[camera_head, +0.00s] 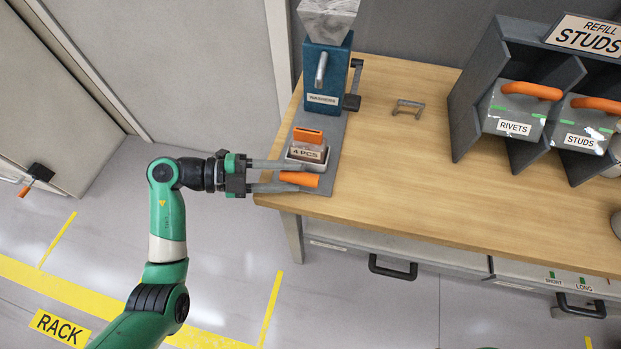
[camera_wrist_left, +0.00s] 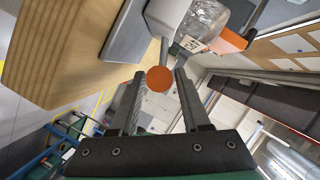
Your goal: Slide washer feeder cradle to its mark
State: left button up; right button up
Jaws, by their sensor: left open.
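The washer feeder (camera_head: 326,82) is a blue block labelled WASHERS with a clear hopper and a silver lever, at the back of a grey base plate (camera_head: 335,140). The cradle (camera_head: 308,153), labelled 4 PCS, sits on the plate's front part with an orange piece standing in it. My right gripper is out of view.
The wooden table (camera_head: 415,190) is mostly bare right of the plate, with a small grey handle-shaped bracket (camera_head: 409,108) there. A grey rack (camera_head: 465,115) holds RIVETS and STUDS bins (camera_head: 514,110) at the right. Drawer handles (camera_head: 393,268) stick out below the front edge.

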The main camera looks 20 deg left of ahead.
aim_at(310, 178)
pick_arm(q)
jog(key=b+x, duration=0.1)
jog(key=x, duration=0.4)
jog(key=shift+d+f, duration=0.1)
grip_shut()
dwell(1.2)
